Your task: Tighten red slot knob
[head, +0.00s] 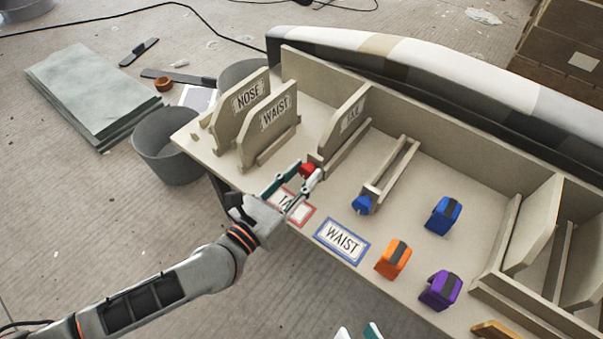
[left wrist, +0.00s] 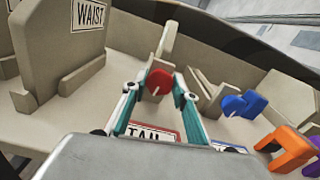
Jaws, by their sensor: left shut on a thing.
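The red slot knob (head: 307,170) sits at the near end of the slot that holds the upright TAIL board (head: 345,124). It also shows in the left wrist view (left wrist: 159,78), with a small white mark on its face. My left gripper (head: 308,177) reaches in from the left and is shut on the red knob, one finger on each side. In the left wrist view its fingers (left wrist: 156,88) flank the knob. A red-bordered label (head: 292,206) lies below the gripper, partly covered by it. White and teal fingertips of my right gripper (head: 358,332) show at the bottom edge.
A blue knob (head: 362,204) sits at the near end of an empty slot. Blue (head: 443,215), orange (head: 393,258) and purple (head: 440,290) clamps stand to the right. The WAIST (head: 268,124) and NOSE (head: 240,98) boards stand at left. A blue-bordered WAIST label (head: 342,241) lies in front.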

